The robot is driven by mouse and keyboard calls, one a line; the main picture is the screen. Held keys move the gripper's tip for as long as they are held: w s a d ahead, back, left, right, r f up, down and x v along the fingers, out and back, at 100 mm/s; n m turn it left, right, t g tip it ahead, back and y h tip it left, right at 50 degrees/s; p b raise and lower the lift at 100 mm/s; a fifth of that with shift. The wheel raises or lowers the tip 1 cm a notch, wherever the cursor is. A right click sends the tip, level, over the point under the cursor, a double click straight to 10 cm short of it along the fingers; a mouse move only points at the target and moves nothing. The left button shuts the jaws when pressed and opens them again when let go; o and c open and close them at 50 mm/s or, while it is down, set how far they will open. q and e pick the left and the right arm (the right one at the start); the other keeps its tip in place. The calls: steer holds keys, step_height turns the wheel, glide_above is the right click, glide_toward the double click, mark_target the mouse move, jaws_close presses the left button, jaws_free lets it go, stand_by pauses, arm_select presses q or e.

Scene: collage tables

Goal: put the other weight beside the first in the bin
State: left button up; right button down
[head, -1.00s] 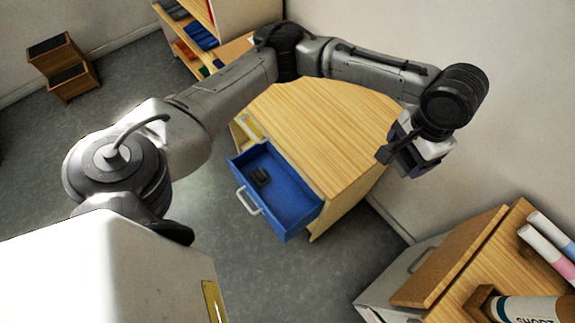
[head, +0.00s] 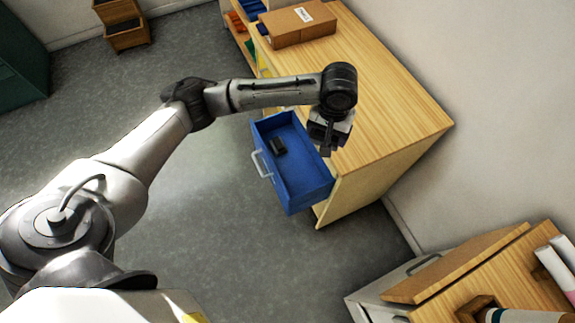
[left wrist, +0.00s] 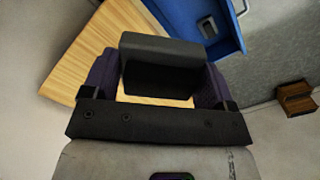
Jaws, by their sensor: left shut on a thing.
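My left gripper (head: 327,134) is above the right edge of the blue bin (head: 303,198), which juts out like a drawer from the front of a wooden table. In the left wrist view the purple fingers are shut on a dark grey weight (left wrist: 158,48). In the head view this weight is small and hard to tell from the gripper. The first weight (head: 278,145), a small dark block, lies on the bin floor toward the far left side. It also shows in the left wrist view (left wrist: 207,27). My right gripper is in neither view.
The wooden table top (head: 390,100) beside the bin is mostly bare, with a cardboard box (head: 300,24) at its far end. The bin has a grey handle (head: 262,163) in front. Another wooden unit with markers (head: 560,262) stands at lower right.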

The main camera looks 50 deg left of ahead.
arm_select(q)
steer(key=s+a+f+n+b, duration=0.1)
steer(key=a+f+n+b, duration=0.2)
steer(key=f, duration=0.6)
steer(key=s+a+f+n+b, duration=0.15)
steer(key=a+f, duration=0.25)
steer(key=f, duration=0.5)
steer(key=b, duration=0.4)
glide_above(295, 180)
steer(key=shift+n, duration=0.35)
step_height(295, 180, down, 13)
steer(key=shift+f, duration=0.1)
steer(key=shift+f+b, duration=1)
steer(key=shift+f, duration=1.4)
steer(key=shift+f, duration=0.2)
